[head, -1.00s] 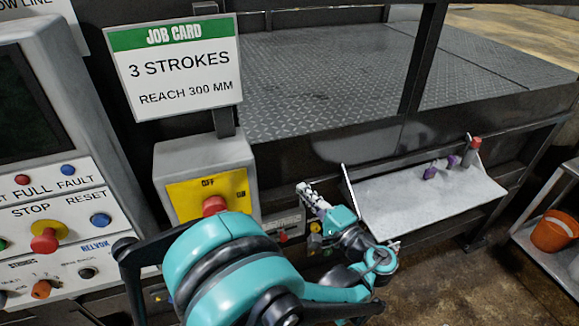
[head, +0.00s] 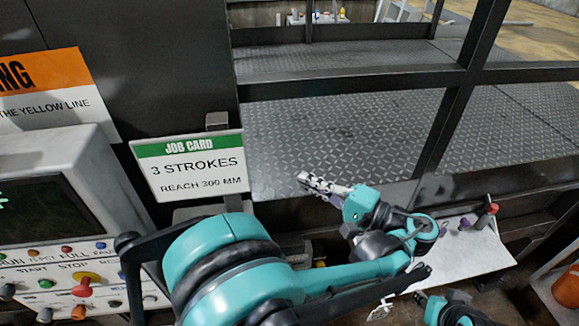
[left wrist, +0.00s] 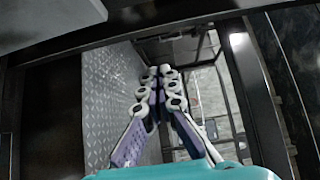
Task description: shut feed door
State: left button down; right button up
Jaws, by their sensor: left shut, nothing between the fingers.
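My left gripper (head: 312,184) is in front of the framed opening of the compactor, over the diamond-plate surface (head: 330,130) as seen from my head. In the left wrist view its fingers (left wrist: 160,85) are together, with nothing between them. A dark frame with crossbars (head: 360,82) borders the opening; I cannot tell which part is the feed door. The left wrist view shows a dark frame post (left wrist: 250,85) to the right of the fingers and diamond plate to the left. Part of my right gripper (head: 381,309) shows at the bottom edge; its finger state is unclear.
A job card (head: 190,166) reads 3 strokes, reach 300 mm. The control panel (head: 70,270) with buttons is at left. A pale shelf (head: 480,255) with small items lies right of my left arm. An orange bucket (head: 567,290) is at the far right.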

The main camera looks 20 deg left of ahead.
pick_arm(q)
jog(key=s+p+x, duration=0.2)
jog(key=x, duration=0.9)
jog(key=shift+s+a+p, duration=0.3)
jog(key=shift+a+p, duration=0.05)
jog(key=shift+a, duration=0.2)
